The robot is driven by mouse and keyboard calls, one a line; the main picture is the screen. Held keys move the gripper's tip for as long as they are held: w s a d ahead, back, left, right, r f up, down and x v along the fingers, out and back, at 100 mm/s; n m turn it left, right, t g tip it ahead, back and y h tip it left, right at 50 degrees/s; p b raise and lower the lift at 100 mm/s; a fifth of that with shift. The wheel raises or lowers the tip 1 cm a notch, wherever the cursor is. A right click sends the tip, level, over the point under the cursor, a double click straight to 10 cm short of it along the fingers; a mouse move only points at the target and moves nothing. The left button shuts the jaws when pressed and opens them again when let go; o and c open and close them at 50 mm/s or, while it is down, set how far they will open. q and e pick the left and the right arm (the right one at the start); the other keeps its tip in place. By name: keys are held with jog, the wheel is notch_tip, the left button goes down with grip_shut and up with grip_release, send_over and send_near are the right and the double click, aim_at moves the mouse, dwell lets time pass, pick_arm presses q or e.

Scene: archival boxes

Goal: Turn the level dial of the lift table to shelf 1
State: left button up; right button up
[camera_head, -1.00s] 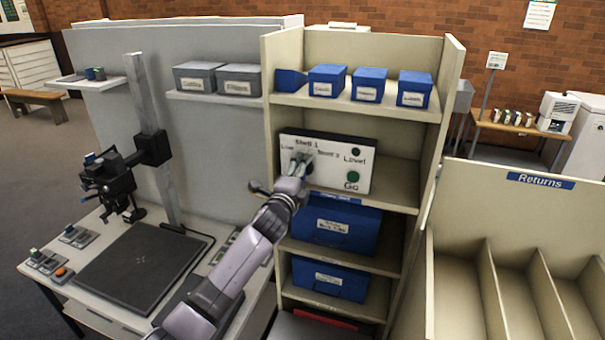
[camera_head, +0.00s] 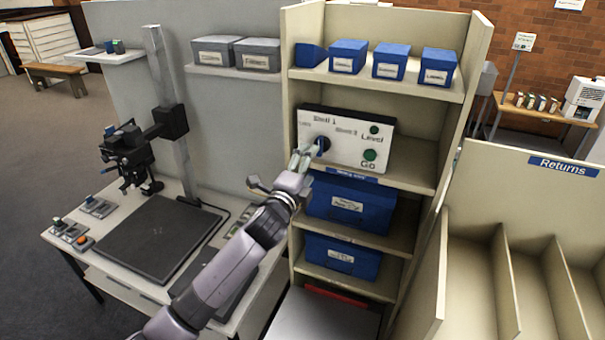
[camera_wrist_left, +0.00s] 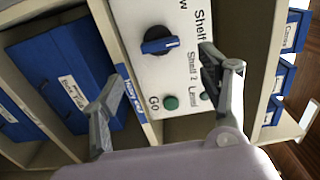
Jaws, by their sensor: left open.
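The white control panel (camera_head: 345,140) of the lift table stands on a shelf of the cream rack. Its level dial (camera_head: 322,144) is a round black knob with a blue handle; it also shows in the left wrist view (camera_wrist_left: 160,43). There the handle's white mark faces the "Shelf 1" label, with "Shelf 2" to one side. My left gripper (camera_head: 303,154) is open and empty, just left of and below the dial in the head view. In the wrist view its fingertips (camera_wrist_left: 163,62) are spread, with the dial showing beyond the gap, apart from it. My right gripper is not in view.
Blue boxes (camera_head: 350,203) fill the shelves below, and several small blue boxes (camera_head: 390,63) stand above. The rack's side walls flank the panel.

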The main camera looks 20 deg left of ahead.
pick_arm(q)
jog(key=s, duration=0.3)
jog(key=shift+s+a, duration=0.1)
jog(key=shift+s, duration=0.05)
dwell(0.3)
